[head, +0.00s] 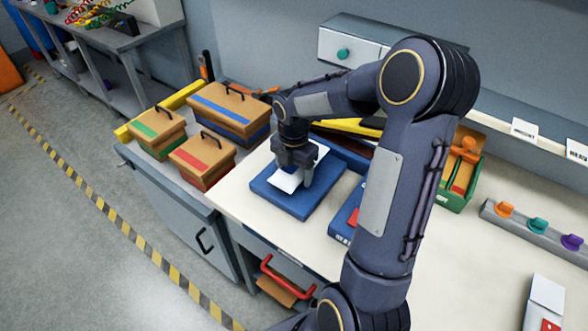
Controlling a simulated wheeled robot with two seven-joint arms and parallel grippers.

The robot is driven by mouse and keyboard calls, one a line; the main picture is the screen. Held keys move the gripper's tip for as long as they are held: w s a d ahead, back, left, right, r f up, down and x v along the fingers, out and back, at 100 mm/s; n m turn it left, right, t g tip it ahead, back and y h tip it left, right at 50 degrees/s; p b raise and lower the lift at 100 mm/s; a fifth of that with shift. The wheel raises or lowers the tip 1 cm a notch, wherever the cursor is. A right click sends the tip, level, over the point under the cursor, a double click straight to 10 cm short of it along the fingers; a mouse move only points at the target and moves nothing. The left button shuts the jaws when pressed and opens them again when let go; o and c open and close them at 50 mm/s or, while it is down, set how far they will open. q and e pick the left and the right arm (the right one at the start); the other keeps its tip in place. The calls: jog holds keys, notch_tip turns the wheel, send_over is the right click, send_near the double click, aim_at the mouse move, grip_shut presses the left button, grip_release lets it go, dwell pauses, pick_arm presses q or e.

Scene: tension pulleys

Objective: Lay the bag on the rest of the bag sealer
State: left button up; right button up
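My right gripper (294,172) points down over a flat blue pad (305,203) on the workbench, which looks like the rest of the bag sealer. A white bag (287,182) shows under and between its fingers, with a dark blue patch near its middle. White also shows behind the gripper (322,151). Whether the fingers grip the bag, and whether the bag touches the pad, I cannot tell. A dark blue bar (346,157) with a yellow and black part (348,127) stands just behind the pad, likely the sealer's body, partly hidden by my arm. My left gripper is not in view.
Brown cases with green (157,128), blue (229,104) and red (203,158) bands stand left of the pad. A blue box (344,219) lies right of it, partly behind my arm. A green bin (461,184) and a knob rail (540,235) are farther right.

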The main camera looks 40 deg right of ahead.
jog(key=o, duration=0.3)
jog(key=shift+r, duration=0.15)
notch_tip(320, 180, up, 12)
jog(key=shift+f, duration=0.1)
jog(key=s+a+m+t+y, duration=0.1)
jog(key=s+a+m+t, duration=0.1)
jog(key=s+a+m, duration=0.3)
jog(key=s+a+m+t+y, duration=0.1)
jog(key=s+a+m, duration=0.4)
jog(key=m, duration=0.5)
jog(key=s+a+m+t+y, duration=0.1)
jog(key=s+a+m, duration=0.3)
jog(key=s+m, duration=0.4)
jog(key=shift+s+a+f+t+y, duration=0.35)
jog(key=shift+a+f+t+y, duration=0.05)
jog(key=shift+t, duration=0.4)
